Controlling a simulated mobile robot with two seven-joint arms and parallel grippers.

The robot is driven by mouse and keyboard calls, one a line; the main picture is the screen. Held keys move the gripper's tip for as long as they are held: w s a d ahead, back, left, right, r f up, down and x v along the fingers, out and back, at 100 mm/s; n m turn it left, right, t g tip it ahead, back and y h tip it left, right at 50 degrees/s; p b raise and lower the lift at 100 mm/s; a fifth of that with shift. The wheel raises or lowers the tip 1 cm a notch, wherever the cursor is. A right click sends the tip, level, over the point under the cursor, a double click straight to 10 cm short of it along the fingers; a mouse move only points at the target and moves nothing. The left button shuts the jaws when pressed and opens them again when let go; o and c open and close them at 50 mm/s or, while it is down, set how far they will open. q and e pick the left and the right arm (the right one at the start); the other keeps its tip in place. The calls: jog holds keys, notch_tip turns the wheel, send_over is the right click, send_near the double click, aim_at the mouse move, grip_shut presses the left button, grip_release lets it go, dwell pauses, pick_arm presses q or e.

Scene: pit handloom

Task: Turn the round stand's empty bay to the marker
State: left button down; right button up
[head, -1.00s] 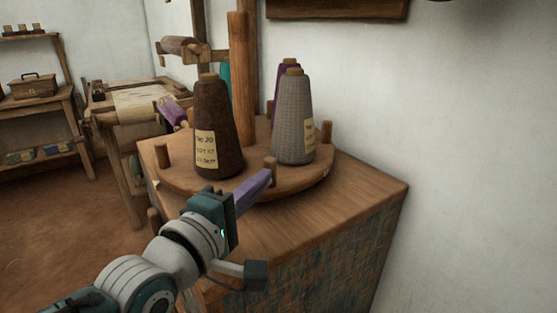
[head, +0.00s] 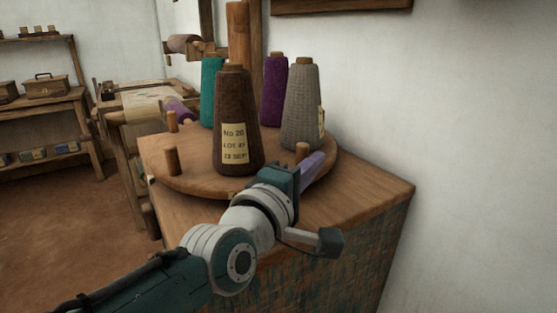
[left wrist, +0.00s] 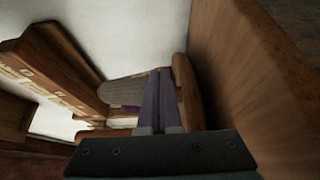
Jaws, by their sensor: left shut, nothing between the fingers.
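The round stand (head: 200,182) is a wooden disc with upright pegs on a wooden-topped chest. It carries a brown cone (head: 232,95) with a label at the front, a grey cone (head: 300,105) at the right, and purple (head: 274,92) and teal (head: 208,95) cones behind. The empty bay (head: 160,143) shows at the left, between a front peg (head: 172,161) and a rear peg (head: 172,121). My left gripper (head: 316,162) is shut and empty, its purple fingers beside the front-right peg (head: 302,151); contact is unclear. The fingers show together in the left wrist view (left wrist: 160,95). I cannot make out the marker.
The chest top (head: 370,190) is bare at the right, against a white wall (head: 470,130). A wooden post (head: 238,35) stands behind the stand. A loom frame (head: 140,105) and shelves (head: 65,95) are at the left, beyond open floor.

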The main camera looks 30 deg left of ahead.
pick_arm(q)
jog(key=shift+w+d, duration=0.35)
jog(key=shift+w, duration=0.4)
pick_arm(e)
jog(key=shift+w+d+f, duration=0.2)
jog(key=shift+w+f, duration=0.05)
jog(key=shift+w, duration=0.2)
